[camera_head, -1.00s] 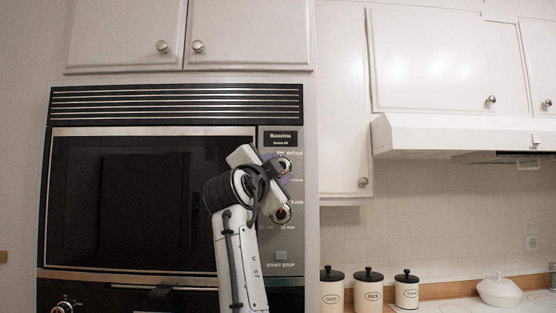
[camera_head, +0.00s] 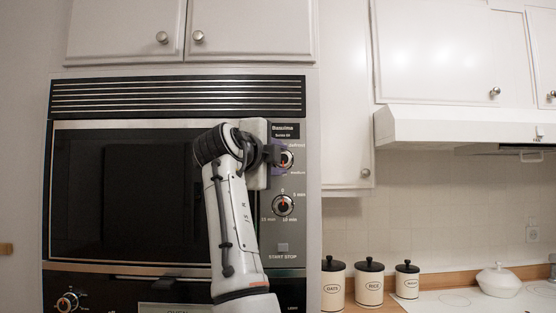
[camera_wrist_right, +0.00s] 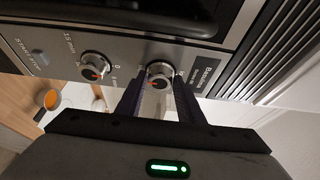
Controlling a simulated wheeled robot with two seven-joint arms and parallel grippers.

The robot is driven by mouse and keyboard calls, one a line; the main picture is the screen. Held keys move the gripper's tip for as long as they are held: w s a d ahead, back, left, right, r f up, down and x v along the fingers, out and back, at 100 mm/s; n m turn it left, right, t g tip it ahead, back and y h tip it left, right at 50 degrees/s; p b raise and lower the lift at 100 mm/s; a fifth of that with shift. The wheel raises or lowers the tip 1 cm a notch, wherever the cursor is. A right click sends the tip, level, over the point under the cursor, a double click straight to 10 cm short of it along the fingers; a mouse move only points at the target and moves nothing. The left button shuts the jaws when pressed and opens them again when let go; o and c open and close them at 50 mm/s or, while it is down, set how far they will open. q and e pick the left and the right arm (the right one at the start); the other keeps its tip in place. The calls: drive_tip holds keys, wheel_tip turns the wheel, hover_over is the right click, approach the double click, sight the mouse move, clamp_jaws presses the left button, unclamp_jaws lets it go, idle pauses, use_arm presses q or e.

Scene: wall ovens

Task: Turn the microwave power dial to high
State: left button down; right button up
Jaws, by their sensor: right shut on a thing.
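The microwave (camera_head: 150,190) is built into the wall, with a dark door and a control panel on its right. The upper dial, the power dial (camera_head: 287,159), is round and silver with a red mark; "defrost" and "medium" are printed beside it. My right gripper (camera_head: 277,156) reaches it from the left and partly covers it. In the right wrist view the two dark fingers stand on either side of the power dial (camera_wrist_right: 160,73), shut on it. The exact dial setting is hard to read. My left gripper is not in view.
The timer dial (camera_head: 284,205) sits just below, with the start/stop button (camera_head: 283,247) under it. An oven dial (camera_head: 67,301) is at the lower left.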

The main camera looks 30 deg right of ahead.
drive_tip(key=shift+s+r, duration=0.1)
drive_tip(key=shift+r, duration=0.05)
drive_tip(key=o, duration=1)
drive_tip(key=shift+d, duration=0.1)
drive_tip(key=shift+o, duration=0.2)
